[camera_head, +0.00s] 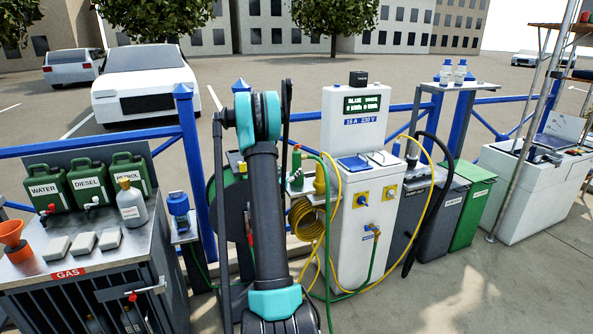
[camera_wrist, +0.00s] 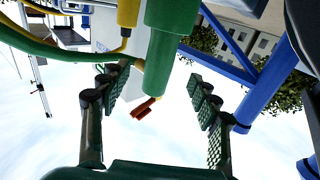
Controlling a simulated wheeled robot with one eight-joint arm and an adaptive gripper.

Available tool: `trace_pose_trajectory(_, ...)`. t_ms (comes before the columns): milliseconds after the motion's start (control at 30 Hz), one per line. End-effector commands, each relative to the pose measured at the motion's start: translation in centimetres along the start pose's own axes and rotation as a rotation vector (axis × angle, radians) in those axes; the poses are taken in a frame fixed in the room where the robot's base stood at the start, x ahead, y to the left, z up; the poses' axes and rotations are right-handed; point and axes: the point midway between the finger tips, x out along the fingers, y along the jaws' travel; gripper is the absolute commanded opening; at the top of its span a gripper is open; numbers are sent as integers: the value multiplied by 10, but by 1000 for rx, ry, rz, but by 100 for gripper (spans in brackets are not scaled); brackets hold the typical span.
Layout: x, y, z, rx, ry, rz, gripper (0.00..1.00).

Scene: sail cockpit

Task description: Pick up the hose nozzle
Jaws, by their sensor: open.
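The hose nozzle (camera_head: 297,166) looks like a green upright cylinder with a small red part at its top, just right of my arm in the head view. In the wrist view a thick green cylinder (camera_wrist: 168,50), which looks like this nozzle, reaches down from the top edge between my fingers, with a small orange-red piece (camera_wrist: 145,107) by its end. My gripper (camera_wrist: 160,92) is open, one finger on each side, with visible gaps. No finger contact shows. In the head view my arm hides most of the gripper.
A green hose (camera_wrist: 45,48) and a yellow fitting (camera_wrist: 127,14) lie close to the left finger. The white service pedestal (camera_head: 350,235) with a coiled yellow hose (camera_head: 305,218) stands right of my arm. A blue railing (camera_head: 195,170) runs behind. The gas cabinet (camera_head: 95,265) stands left.

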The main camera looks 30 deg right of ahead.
Motion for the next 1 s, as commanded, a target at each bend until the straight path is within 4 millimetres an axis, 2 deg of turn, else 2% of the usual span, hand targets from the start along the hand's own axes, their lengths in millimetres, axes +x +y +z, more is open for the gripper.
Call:
trace_pose_trajectory(100,17,0,0,0,0,0,62)
trace_pose_trajectory(467,40,0,1,0,0,0,62)
trace_pose_trajectory(700,74,-1,2,0,0,0,62)
trace_pose_trajectory(967,79,-1,2,0,0,-1,62)
trace_pose_trajectory(1000,79,-1,2,0,0,-1,60)
